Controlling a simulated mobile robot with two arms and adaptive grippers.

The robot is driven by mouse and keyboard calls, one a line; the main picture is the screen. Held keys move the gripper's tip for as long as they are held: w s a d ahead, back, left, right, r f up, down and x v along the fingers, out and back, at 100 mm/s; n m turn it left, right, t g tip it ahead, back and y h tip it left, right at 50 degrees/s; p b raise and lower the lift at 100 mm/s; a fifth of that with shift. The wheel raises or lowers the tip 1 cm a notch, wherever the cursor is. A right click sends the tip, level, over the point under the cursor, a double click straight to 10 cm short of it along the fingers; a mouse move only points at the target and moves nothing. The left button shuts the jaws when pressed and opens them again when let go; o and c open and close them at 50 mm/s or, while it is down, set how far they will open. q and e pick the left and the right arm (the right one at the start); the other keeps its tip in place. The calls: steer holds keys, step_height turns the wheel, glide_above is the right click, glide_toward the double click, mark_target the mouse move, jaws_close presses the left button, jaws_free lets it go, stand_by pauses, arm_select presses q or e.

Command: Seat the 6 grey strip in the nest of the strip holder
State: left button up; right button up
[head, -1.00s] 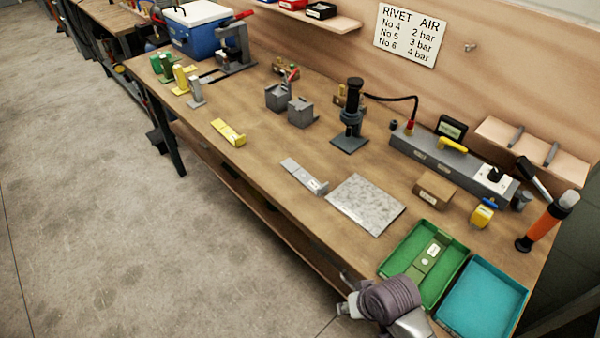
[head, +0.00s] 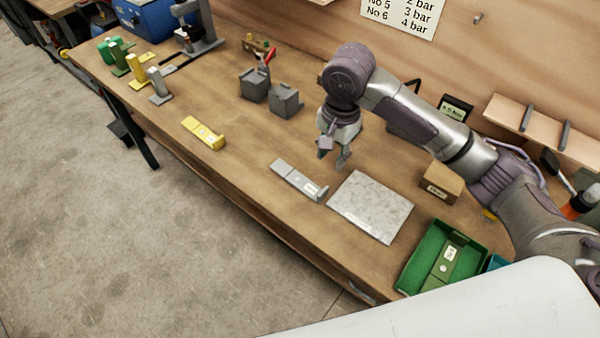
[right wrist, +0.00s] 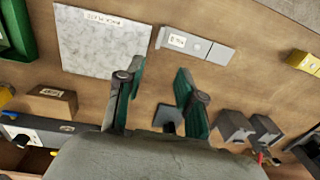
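A flat grey strip (head: 299,180) with a pale label and a raised end lies on the bench, left of the metal plate. It also shows in the right wrist view (right wrist: 195,45), beyond the fingertips. My right gripper (head: 333,157) hangs over the bench, behind and right of the strip, apart from it. Its two fingers stand apart with nothing between them, as the right wrist view (right wrist: 157,85) shows. Two grey blocks (head: 286,101) stand further back; I cannot tell whether one is the strip holder. My left gripper is not in view.
A speckled metal plate (head: 371,206) lies right of the strip. A green tray (head: 416,272) holds a green strip. A yellow strip (head: 203,132) lies to the left. A cardboard box (head: 441,183) stands behind. Bench between the yellow and grey strips is clear.

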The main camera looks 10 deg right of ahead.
glide_above(326, 187)
steer(key=f, duration=0.8)
steer(key=shift+s+p, duration=0.25)
steer(key=shift+p, duration=0.15)
steer(key=shift+s+f+p, duration=0.1)
steer(key=shift+f+p, duration=0.2)
steer(key=shift+f, duration=0.2)
steer(key=f, duration=0.3)
steer(key=f+p, duration=0.1)
steer(key=shift+w+f, duration=0.2)
steer(key=shift+w, duration=0.05)
steer(key=shift+r, duration=0.1)
jaws_close()
